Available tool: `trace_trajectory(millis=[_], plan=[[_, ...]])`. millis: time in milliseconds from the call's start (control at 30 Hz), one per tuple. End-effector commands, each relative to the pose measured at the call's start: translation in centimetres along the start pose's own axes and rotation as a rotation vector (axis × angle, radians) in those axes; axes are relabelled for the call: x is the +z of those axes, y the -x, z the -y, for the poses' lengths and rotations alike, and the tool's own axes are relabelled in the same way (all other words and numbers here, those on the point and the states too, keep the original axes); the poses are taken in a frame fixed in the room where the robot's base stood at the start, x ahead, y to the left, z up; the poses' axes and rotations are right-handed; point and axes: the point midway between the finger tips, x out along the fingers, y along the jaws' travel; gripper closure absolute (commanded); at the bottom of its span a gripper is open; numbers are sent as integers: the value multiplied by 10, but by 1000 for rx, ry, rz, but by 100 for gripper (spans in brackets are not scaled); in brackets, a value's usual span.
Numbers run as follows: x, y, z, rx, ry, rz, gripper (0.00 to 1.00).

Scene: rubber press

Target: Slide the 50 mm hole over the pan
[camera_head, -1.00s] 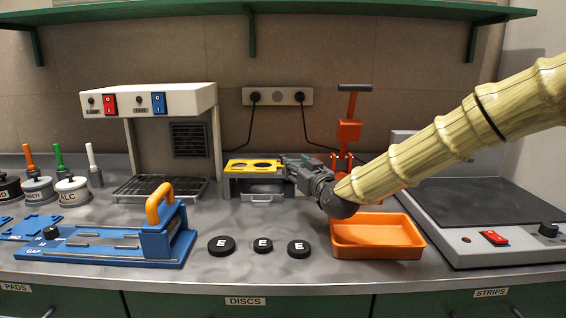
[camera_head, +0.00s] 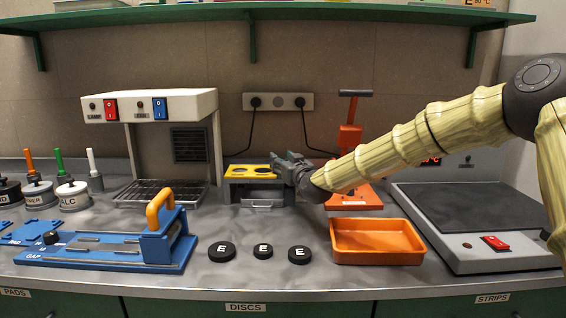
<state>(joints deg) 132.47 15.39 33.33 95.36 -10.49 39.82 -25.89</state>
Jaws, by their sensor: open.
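A yellow plate (camera_head: 236,175) with round dark holes lies on top of a small grey stand (camera_head: 234,191) in the middle of the bench. Two holes show; I cannot read which is the 50 mm one. A shallow grey metal pan (camera_head: 262,204) sits low in the stand's opening, partly shadowed. My gripper (camera_head: 280,163) is open at the right end of the plate, reaching in from the right. It hides that end, and I cannot tell whether it touches the plate.
An orange tray (camera_head: 378,258) and an orange hand press (camera_head: 350,136) stand on the right, close to my arm. Three black E discs (camera_head: 263,251) lie in front. A blue cutting jig (camera_head: 110,250) is on the left, and a hot plate (camera_head: 470,210) on the far right.

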Motion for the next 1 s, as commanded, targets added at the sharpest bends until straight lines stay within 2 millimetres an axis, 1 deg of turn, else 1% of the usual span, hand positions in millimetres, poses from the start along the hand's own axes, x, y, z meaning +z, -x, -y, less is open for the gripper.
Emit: trace_trajectory(millis=[167,200,267,400,433,567,667,767,900,1000], plan=[[0,0,0,0,0,0,58],[0,0,0,0,0,0,61],[0,0,0,0,0,0,72],[0,0,0,0,0,0,98],[0,0,0,0,0,0,100],[0,0,0,0,0,0,100],[0,2,-5,1,0,-1,100],[-1,7,-20,3,-2,-1,100],[-1,19,-46,4,-1,-2,100],[-1,25,-61,3,-2,-2,100]])
